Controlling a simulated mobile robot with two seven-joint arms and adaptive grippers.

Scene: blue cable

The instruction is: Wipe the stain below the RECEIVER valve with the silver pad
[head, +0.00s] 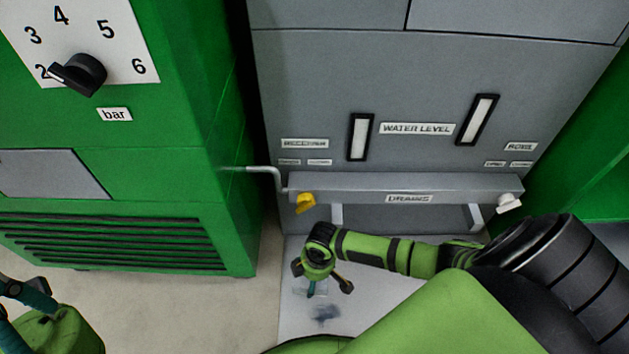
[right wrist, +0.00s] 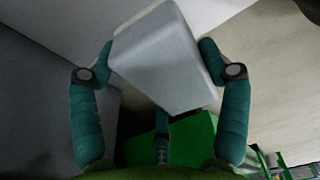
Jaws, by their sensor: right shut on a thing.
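The silver pad (right wrist: 165,60) is a pale grey block between the two teal fingers of my right gripper (right wrist: 158,65) in the right wrist view. In the head view my right gripper (head: 322,281) points down over the light floor panel, below and slightly right of the yellow RECEIVER valve (head: 305,203); the pad is hard to make out there. A dark bluish stain (head: 325,313) lies on the panel just in front of the gripper in the picture. Whether the pad touches the panel I cannot tell. My left gripper (head: 22,300) is partly in view at the lower left edge.
A grey drain box labelled DRAINS (head: 408,198) overhangs the panel, with a white valve (head: 509,203) at its right end. A thin pipe (head: 262,170) runs left to the green cabinet (head: 120,180). Bare floor (head: 220,310) lies left of the panel.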

